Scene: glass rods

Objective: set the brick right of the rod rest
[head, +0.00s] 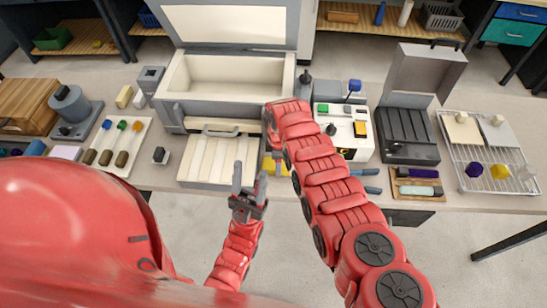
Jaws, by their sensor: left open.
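My left gripper (246,180) is open and empty, its fingers pointing up in front of the white ribbed panel (205,158). A wooden holder (418,190) with dark and teal rod-like pieces lies at the bench's right front; it may be the rod rest. A white tray (126,137) with coloured pieces lies on the left. A small cream block (124,97) stands behind that tray and may be the brick; I cannot tell for sure. My right arm reaches up across the middle, and its gripper is not visible.
A grey open-lidded box (225,95) stands behind the panel. A white device (343,130), a dark grooved unit (408,133) and a wire rack (490,155) stand to the right. A yellow thing (268,166) is partly hidden by my right arm. The bench's front edge is close.

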